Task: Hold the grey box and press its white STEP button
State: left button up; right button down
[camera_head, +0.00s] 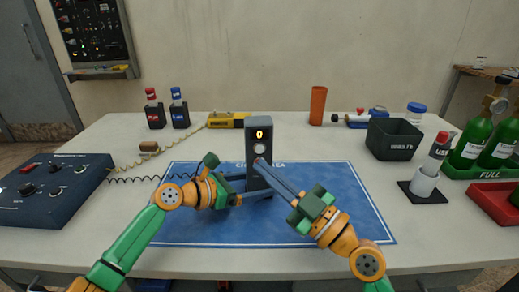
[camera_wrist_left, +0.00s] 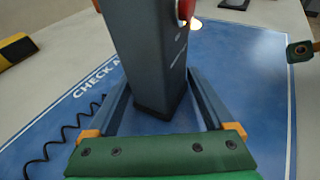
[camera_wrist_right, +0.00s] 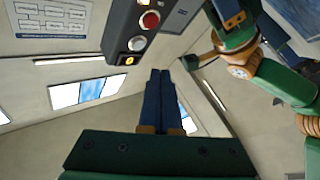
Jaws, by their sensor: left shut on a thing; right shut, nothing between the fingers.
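The grey box (camera_head: 259,128) stands upright on the blue mat (camera_head: 330,225), its lit display reading 0. My left gripper (camera_head: 256,188) is shut around its lower part; the left wrist view shows a finger on each side of the box (camera_wrist_left: 150,50). My right gripper (camera_head: 261,164) is shut and empty, its tips at the box's front, just below the pale STEP button (camera_head: 258,149) in the head view. In the right wrist view, the white button (camera_wrist_right: 137,43) lies between the red button (camera_wrist_right: 149,20) and the display. I cannot tell whether the tips (camera_wrist_right: 160,75) touch the box.
A blue control console (camera_head: 50,185) is at the left, with a coiled cable. Red- and blue-capped items (camera_head: 152,108), a yellow device (camera_head: 226,120) and an orange cylinder (camera_head: 318,104) stand behind.

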aim_at(249, 145)
jog(key=shift+w+a, duration=0.1)
jog(key=shift+w, duration=1.2)
jog(key=shift+w, duration=0.1)
dwell(0.9)
jog(key=shift+w, duration=0.3)
jog(key=shift+w, duration=0.4)
dwell(0.5)
jog(key=shift+s, duration=0.8)
jog(key=s, duration=0.5)
jog(key=shift+d, duration=0.2)
